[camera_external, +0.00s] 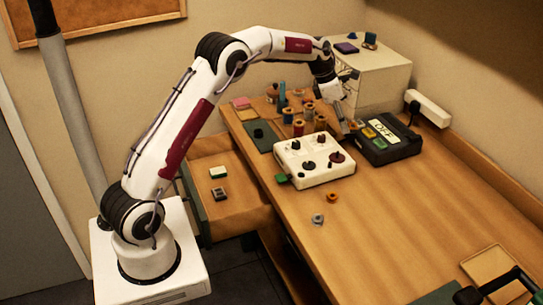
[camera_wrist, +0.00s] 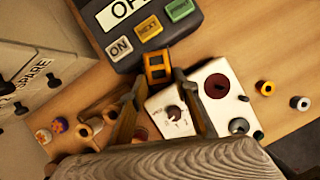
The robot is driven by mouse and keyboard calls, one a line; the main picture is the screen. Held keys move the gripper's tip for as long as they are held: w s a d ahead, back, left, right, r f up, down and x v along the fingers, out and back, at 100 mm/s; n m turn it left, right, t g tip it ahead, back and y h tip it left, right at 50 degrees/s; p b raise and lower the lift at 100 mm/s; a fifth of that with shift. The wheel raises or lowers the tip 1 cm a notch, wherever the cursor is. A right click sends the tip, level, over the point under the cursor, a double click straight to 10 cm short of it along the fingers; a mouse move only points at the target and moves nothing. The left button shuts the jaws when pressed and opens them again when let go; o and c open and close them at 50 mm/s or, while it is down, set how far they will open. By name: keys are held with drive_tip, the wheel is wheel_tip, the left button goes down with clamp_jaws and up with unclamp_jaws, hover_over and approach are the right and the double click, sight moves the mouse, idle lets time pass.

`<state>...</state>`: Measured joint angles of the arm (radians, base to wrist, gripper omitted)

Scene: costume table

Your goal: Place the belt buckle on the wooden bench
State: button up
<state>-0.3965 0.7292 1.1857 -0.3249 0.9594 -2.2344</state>
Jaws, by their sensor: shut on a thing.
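The likely belt buckle (camera_wrist: 157,66) is a small orange-yellow piece with dark openings, seen between my fingertips in the wrist view. My gripper (camera_wrist: 160,73) is shut on it. In the external view my gripper (camera_external: 347,125) points down between the white knob box and the black key device, and the buckle is too small there to make out clearly. The wooden bench (camera_external: 405,225) is the broad brown tabletop, and its surface also shows in the wrist view (camera_wrist: 265,60). I cannot tell whether the buckle touches the bench.
The white knob box (camera_external: 300,170) and black key device (camera_external: 392,150) stand close to my gripper. Several spools (camera_external: 298,127) and a white drawer cabinet (camera_external: 385,75) are behind. The bench's right front is largely clear.

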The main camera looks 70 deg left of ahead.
drive_tip(key=w+d, duration=0.5)
drive_tip(key=d, duration=0.8)
hover_over(412, 199)
drive_tip(key=s, duration=0.1)
drive_tip(key=shift+a+f, duration=0.2)
drive_tip(key=shift+a, duration=0.15)
drive_tip(key=shift+f, duration=2)
drive_tip(key=shift+f, duration=0.1)
drive_tip(key=shift+f, duration=1.9)
drive_tip(key=shift+f, duration=0.15)
drive_tip(key=o, duration=1.2)
